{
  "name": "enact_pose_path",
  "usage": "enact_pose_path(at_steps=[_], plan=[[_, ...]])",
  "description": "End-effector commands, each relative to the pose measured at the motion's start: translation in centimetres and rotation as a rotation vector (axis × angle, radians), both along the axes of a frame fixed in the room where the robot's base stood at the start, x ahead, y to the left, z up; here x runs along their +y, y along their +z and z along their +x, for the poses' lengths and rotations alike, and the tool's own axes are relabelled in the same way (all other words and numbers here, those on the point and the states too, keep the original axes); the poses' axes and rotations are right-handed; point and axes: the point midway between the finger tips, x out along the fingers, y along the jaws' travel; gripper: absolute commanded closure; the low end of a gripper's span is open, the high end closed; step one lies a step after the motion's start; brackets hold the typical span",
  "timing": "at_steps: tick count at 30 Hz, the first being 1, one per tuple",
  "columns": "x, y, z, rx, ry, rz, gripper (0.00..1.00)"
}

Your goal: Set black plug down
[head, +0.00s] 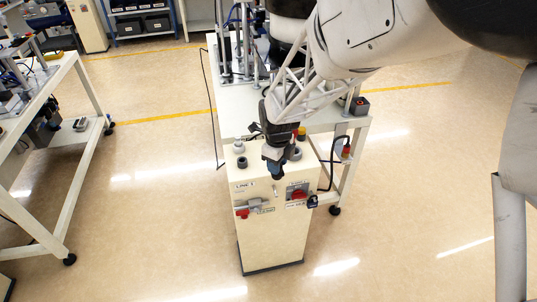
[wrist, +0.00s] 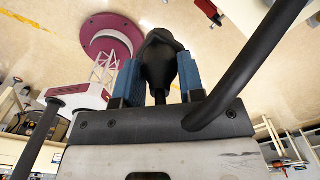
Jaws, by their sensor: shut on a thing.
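In the wrist view, a black plug (wrist: 160,68) is held between the two blue fingers of my gripper (wrist: 158,62). Its wide part sits between the fingers and a thinner stem points toward the gripper's body. In the head view my gripper (head: 275,168) is over the front part of a beige cabinet's top, close to its front edge. The plug cannot be made out there, hidden by the fingers. I cannot tell whether the plug touches anything.
The beige cabinet (head: 268,235) carries a "LINE 1" label and red-handled parts (head: 242,213) on its front. A dark round piece (head: 242,162) and a grey round piece (head: 296,153) stand on its top beside my gripper. A black cable (head: 331,170) hangs at the right.

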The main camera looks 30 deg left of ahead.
Motion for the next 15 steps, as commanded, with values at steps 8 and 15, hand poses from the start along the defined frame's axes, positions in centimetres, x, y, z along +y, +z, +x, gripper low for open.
enact_pose_path(at_steps=[8, 15], plan=[[0.0, 0.0, 0.1, 0.000, 0.000, 0.000, 0.92], [1.1, -0.2, 1.2, 0.001, 0.000, -0.001, 0.92]])
